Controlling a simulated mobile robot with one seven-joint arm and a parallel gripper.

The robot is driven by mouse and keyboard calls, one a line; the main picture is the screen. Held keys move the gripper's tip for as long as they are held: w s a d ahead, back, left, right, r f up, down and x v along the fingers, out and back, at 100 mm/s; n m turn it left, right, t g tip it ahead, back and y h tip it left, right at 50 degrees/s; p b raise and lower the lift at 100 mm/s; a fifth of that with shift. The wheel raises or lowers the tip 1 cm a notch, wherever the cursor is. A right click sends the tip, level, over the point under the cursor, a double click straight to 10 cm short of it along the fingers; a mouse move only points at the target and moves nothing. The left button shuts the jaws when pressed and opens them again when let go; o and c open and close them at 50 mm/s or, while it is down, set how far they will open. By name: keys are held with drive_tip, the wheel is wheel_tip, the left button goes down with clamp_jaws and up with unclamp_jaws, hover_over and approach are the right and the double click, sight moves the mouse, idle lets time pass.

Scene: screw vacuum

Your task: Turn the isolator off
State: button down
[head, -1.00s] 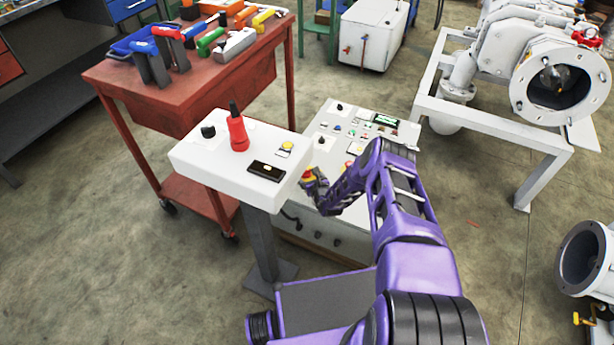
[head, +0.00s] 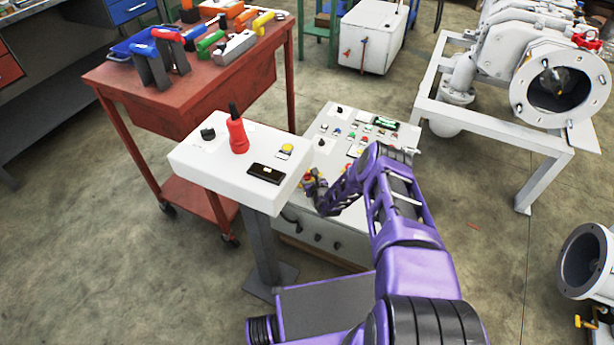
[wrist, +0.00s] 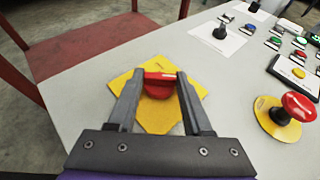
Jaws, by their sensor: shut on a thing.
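The isolator is a red rotary handle (wrist: 160,84) on a yellow square plate (wrist: 155,118), set in the sloped grey control panel (wrist: 85,92). My gripper (wrist: 161,76) is shut on the red handle, with one finger at each side of it. In the wrist view the plate sits at a slant to my fingers, and the handle's bar runs across between the fingertips. In the head view my gripper (head: 311,181) is at the panel's near left part, and it mostly hides the isolator.
A red mushroom button (wrist: 299,106) on a yellow disc stands to the right of my gripper. A black knob (wrist: 221,29) and several coloured buttons sit farther up. In the head view a white pedestal box (head: 222,168) with a red-based stick is close on the left.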

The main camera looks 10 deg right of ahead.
drive_tip(key=shift+d+n+y, duration=0.1)
drive_tip(key=shift+n+y, duration=0.2)
drive_tip(key=shift+n, duration=0.1)
drive_tip(key=shift+d+n+g+y, duration=0.2)
drive_tip(key=shift+n+g+y, duration=0.4)
drive_tip(key=shift+n+y, duration=0.6)
drive_tip(key=shift+w+d+n+g+y, duration=0.15)
drive_tip(key=shift+n+g+y, duration=0.85)
drive_tip(key=shift+n+y, duration=0.6)
drive_tip(key=shift+n+g+y, duration=0.5)
drive_tip(key=shift+n+y, duration=0.1)
drive_tip(key=shift+y, duration=0.1)
drive_tip(key=shift+c, duration=1.6)
unclamp_jaws()
drive_tip(key=shift+d+r+p, duration=0.3)
drive_tip(key=shift+p, duration=0.05)
drive_tip(key=p+v, duration=0.5)
drive_tip(key=v, duration=1.1)
drive_tip(key=shift+s+d, duration=0.15)
drive_tip(key=shift+s, duration=0.25)
